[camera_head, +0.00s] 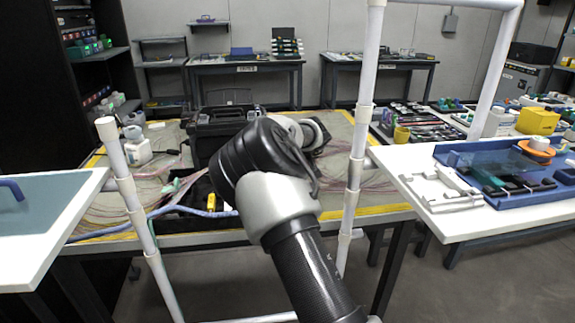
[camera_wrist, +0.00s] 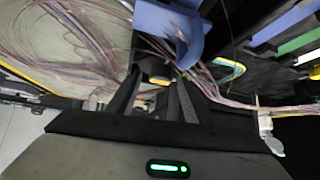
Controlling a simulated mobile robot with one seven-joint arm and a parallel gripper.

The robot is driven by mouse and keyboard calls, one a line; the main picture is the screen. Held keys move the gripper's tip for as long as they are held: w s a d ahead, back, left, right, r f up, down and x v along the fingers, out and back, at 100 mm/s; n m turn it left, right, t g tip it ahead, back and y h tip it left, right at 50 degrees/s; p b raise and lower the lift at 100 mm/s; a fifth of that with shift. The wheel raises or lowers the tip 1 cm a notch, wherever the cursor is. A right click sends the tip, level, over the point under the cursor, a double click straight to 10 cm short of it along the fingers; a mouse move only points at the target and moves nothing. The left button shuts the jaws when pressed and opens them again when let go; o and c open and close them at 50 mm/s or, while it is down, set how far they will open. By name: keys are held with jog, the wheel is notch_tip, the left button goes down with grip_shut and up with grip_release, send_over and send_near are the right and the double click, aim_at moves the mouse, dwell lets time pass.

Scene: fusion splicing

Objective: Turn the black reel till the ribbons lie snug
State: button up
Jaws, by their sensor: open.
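My gripper (camera_wrist: 157,84) shows in the wrist view with its two dark fingers apart. A small dark rounded piece with a yellowish band shows between or just beyond the fingertips; I cannot tell whether it is the black reel, or whether the fingers touch it. No reel can be made out clearly. Thin pink and pale ribbons (camera_wrist: 85,45) spread loosely at the left of the wrist view, and more run past the fingers to the right. In the head view the ribbons (camera_head: 90,207) lie on the table, and my arm hides the gripper.
A blue part (camera_wrist: 172,22) stands close beyond the fingers. A black case (camera_head: 215,125) stands on the yellow-edged table behind my arm. White posts (camera_head: 360,130) rise on both sides of my arm. A blue tray (camera_head: 480,170) sits on the right table.

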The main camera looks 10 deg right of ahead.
jog(key=shift+c, duration=0.4)
jog(key=c, duration=1)
jog(key=shift+r, duration=0.1)
